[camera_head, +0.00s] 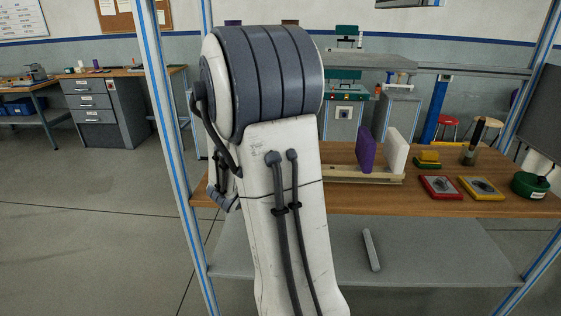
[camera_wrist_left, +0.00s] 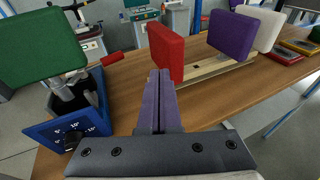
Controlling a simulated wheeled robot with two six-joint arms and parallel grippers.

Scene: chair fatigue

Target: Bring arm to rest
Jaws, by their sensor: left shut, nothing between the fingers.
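My left gripper (camera_wrist_left: 159,76) is shut and empty in the left wrist view. Its two fingers lie together above the wooden table (camera_wrist_left: 120,85), short of a red upright pad (camera_wrist_left: 166,52). In the head view, a raised white and grey link of my arm (camera_head: 285,210) fills the middle and hides part of the table. The left gripper cannot be made out there. My right gripper is in neither view.
A wooden rack (camera_head: 340,175) holds upright pads, including a purple one (camera_head: 365,150) and a white one (camera_head: 395,152). A blue box (camera_wrist_left: 85,120) with a dial and a green pad (camera_wrist_left: 40,45) stands left of the fingers. Red and yellow trays (camera_head: 440,187) lie at right.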

